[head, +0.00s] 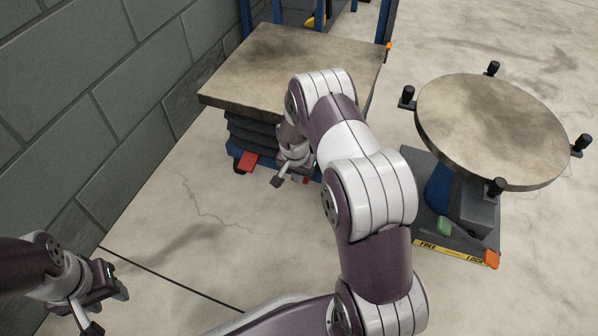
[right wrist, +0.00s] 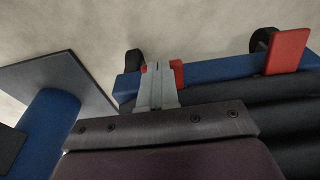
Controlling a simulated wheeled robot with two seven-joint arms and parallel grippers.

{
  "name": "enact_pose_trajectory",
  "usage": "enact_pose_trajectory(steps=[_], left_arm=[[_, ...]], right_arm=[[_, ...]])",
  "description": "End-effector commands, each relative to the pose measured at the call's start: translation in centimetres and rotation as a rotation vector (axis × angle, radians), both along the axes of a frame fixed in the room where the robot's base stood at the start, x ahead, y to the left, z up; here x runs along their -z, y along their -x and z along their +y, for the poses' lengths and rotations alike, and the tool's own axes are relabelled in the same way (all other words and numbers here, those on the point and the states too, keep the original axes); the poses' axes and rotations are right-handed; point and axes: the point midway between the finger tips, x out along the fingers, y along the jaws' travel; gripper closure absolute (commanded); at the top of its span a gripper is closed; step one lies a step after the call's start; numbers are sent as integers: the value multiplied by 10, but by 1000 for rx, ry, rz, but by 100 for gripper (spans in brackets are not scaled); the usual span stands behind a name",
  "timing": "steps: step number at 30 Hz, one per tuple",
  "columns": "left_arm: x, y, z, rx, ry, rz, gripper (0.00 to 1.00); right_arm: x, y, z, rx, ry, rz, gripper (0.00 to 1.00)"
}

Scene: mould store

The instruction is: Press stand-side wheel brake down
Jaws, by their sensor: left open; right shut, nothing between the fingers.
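The lift table (head: 290,62) has a blue base with two red brake pedals by its casters. The stand-side brake pedal (right wrist: 178,70) is mostly hidden behind my right gripper (right wrist: 157,70), whose fingers are shut and empty. In the right wrist view the fingertips overlap this pedal; I cannot tell whether they touch it or how far down it is. The other red pedal (right wrist: 288,52) is tilted up at the right, and shows in the head view (head: 247,161). My left gripper (head: 121,282) is open and empty, low at the left, far from the table.
A round-topped stand (head: 490,130) is right of the lift table. Its base (head: 455,250) has a yellow FREE/LOCK strip, a green pedal (head: 444,226) and an orange pedal (head: 491,258). A block wall (head: 100,90) borders the left. The floor before the table is clear.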

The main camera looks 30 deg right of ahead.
Motion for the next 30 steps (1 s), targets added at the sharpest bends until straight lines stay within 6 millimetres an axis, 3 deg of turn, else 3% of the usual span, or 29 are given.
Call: enact_pose_trajectory(steps=[16, 30], left_arm=[[-3, 0, 0, 0, 0, 0, 57], [-2, 0, 0, 0, 0, 0, 57]], right_arm=[[31, 6, 6, 0, 0, 3, 100], [41, 7, 8, 0, -1, 1, 100]])
